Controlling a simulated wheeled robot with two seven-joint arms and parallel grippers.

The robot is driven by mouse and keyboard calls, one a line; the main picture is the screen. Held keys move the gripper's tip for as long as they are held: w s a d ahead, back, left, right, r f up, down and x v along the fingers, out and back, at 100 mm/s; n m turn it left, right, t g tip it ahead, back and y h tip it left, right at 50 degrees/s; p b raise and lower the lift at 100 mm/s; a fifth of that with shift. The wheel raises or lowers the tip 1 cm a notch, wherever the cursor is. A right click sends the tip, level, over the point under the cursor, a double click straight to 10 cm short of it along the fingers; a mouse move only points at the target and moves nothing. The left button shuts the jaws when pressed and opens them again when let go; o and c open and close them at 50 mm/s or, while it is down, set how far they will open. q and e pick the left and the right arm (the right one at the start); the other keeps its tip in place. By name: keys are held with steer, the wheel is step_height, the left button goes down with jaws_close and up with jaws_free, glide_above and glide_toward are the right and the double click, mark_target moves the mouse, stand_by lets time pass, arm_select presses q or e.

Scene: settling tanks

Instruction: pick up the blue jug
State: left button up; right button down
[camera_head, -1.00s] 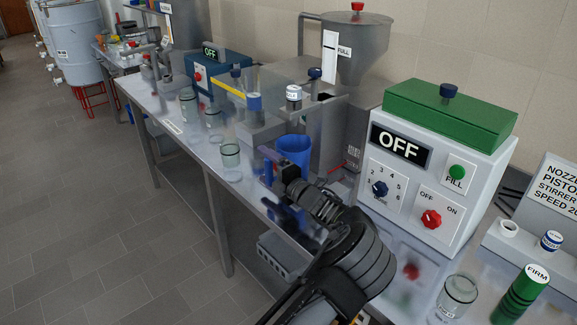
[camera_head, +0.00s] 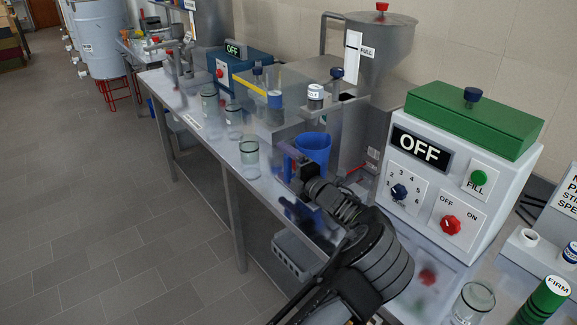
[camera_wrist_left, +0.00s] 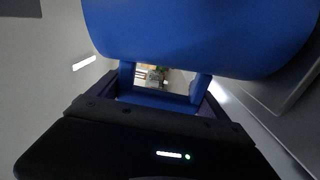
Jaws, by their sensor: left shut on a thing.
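The blue jug (camera_head: 313,147) is upright at the front of the steel filling machine, on the near side of the bench. My left gripper (camera_head: 287,163) reaches it from the front and is shut on its handle. In the left wrist view the round blue body (camera_wrist_left: 200,38) fills the top, and the blue handle (camera_wrist_left: 155,100) lies between the fingers. I cannot tell whether the jug's base, partly hidden by my arm, touches the bench. My right gripper is out of view.
A glass jar (camera_head: 249,160) stands left of the jug, with more jars behind. The steel hopper (camera_head: 375,45) rises behind it. A white control box (camera_head: 455,175) with a green lid stands to the right. The bench's front edge runs below my arm.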

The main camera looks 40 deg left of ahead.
arm_select(q)
steer(key=s+a+r+b, duration=0.1)
steer(key=s+a, duration=0.1)
steer(key=s, duration=0.6)
steer(key=s+a+r+b, duration=0.1)
steer(key=s+a+r, duration=0.1)
steer(key=s, duration=0.7)
steer(key=shift+s+a, duration=0.15)
steer(key=shift+a, duration=0.4)
